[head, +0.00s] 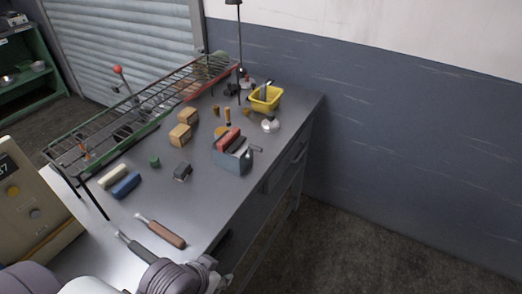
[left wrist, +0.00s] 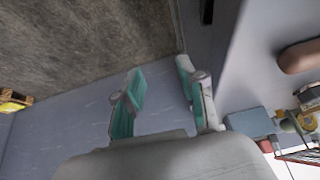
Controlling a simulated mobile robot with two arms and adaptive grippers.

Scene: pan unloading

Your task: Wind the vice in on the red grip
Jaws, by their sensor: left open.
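The vice (head: 232,161) is a blue-grey block on the right part of the grey bench, near its front edge. The red grip (head: 228,138) lies along its top beside a dark jaw; I cannot tell how tightly it is held. A small handle (head: 257,149) sticks out at the vice's right side. My left gripper (head: 219,279) is at the bottom of the head view, in front of the bench and apart from the vice. In the left wrist view its teal-padded fingers (left wrist: 160,75) are spread and empty; the vice (left wrist: 248,122) shows to their right. My right gripper is not in view.
On the bench (head: 205,205) lie a brown-handled tool (head: 166,234), a dark block (head: 182,171), wooden blocks (head: 180,135) and a blue block (head: 126,185). A yellow bin (head: 265,99) stands behind the vice. A wire rack (head: 145,104) runs along the back. Floor right of the bench is clear.

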